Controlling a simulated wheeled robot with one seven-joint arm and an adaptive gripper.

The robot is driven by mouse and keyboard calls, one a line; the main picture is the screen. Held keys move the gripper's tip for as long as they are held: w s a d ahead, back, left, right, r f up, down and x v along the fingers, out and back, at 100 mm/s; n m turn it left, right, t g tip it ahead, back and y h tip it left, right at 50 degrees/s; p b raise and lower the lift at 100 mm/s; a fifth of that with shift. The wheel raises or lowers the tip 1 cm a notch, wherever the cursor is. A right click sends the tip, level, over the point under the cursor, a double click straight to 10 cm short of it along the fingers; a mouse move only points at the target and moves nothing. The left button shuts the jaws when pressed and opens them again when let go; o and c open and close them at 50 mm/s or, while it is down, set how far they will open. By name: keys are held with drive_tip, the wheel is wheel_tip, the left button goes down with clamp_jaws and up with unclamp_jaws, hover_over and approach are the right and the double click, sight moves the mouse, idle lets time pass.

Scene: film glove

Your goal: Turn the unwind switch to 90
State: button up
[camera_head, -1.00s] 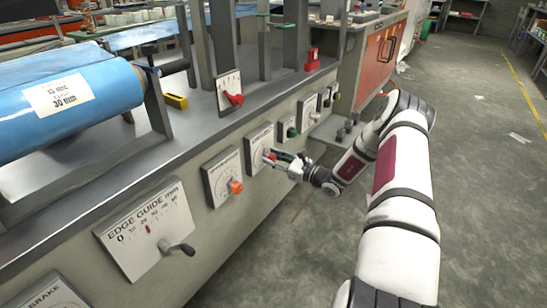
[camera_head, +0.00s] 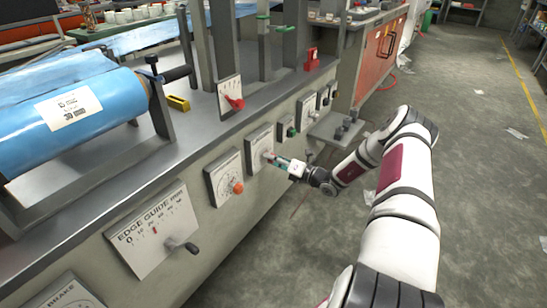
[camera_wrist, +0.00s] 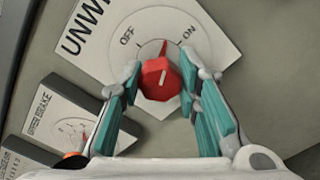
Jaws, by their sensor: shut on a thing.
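The unwind switch is a red knob (camera_wrist: 160,78) on a white plate (camera_wrist: 190,20) lettered "UNW…", with OFF at left and ON at right. Its thin red pointer stands between the two words, slightly nearer ON. My gripper (camera_wrist: 158,84) is shut on the knob, with one teal-padded finger on each side. In the head view my gripper (camera_head: 275,161) reaches the same plate (camera_head: 257,140) on the machine's front from the right. The fingers mostly hide the knob there.
A dial plate with an orange knob (camera_head: 238,187) is left of the switch. Further left is the edge guide plate (camera_head: 145,243) with a crank (camera_head: 185,247). Small switches (camera_head: 291,131) lie to the right. The floor at right is open.

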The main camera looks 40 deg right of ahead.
drive_tip(key=m+p, duration=0.1)
drive_tip(key=m, duration=0.4)
drive_tip(key=shift+f+m, duration=0.1)
drive_tip(key=shift+m, duration=0.2)
idle(0.4)
drive_tip(key=o, duration=1.2)
drive_tip(key=shift+s+d, duration=0.1)
drive_tip(key=v, duration=1.2)
